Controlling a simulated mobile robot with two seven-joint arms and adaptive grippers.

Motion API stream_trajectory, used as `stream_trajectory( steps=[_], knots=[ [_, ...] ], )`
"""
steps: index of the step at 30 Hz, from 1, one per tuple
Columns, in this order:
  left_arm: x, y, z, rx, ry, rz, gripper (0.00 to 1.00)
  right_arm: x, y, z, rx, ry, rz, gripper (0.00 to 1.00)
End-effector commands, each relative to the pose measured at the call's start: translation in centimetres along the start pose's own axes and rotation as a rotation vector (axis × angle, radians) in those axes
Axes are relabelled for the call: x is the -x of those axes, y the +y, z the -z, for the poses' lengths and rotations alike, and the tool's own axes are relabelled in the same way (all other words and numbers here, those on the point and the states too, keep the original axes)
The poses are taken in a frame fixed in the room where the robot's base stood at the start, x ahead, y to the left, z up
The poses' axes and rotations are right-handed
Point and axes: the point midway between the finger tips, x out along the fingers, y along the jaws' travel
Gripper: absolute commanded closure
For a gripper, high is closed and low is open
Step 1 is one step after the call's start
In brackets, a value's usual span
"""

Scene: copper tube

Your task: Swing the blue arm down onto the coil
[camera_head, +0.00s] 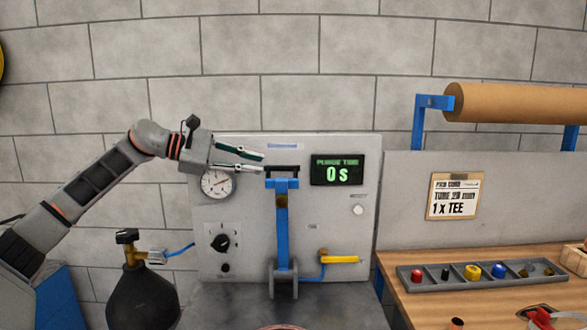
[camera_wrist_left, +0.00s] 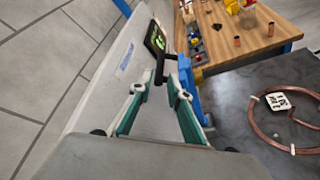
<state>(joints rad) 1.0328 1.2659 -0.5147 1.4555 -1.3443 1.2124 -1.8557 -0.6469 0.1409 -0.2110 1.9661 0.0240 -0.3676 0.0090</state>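The blue arm (camera_head: 282,235) stands upright in front of the grey panel (camera_head: 350,240), with a black crossbar handle (camera_head: 283,170) at its top. The handle also shows in the left wrist view (camera_wrist_left: 172,57), just beyond my fingertips. My left gripper (camera_head: 263,162) is open and empty, close to the handle's left end; its two fingers also show in the left wrist view (camera_wrist_left: 160,84). The copper coil (camera_wrist_left: 257,125) lies flat on the dark table in the left wrist view. Only a sliver of it shows at the head view's bottom edge. My right gripper is not in view.
A dark cylinder (camera_head: 140,298) stands at lower left. A parts tray (camera_head: 480,275) sits on the wooden bench at right.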

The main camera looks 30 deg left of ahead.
Motion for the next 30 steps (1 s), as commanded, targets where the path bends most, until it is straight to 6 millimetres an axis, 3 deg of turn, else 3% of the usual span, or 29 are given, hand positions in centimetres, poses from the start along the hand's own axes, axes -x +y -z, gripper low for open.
stream_trajectory(
  steps=[18,29,30],
  knots=[
    [-7.2,0.1,-0.1,0.001,-0.001,0.000,0.82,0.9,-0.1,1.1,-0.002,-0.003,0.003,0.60],
    [-7.8,0.0,0.0,0.001,0.000,0.000,0.82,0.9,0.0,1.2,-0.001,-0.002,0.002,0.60],
    [-7.8,0.0,0.0,0.001,0.000,0.000,0.93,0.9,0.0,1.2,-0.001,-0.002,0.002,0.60]
  ],
)
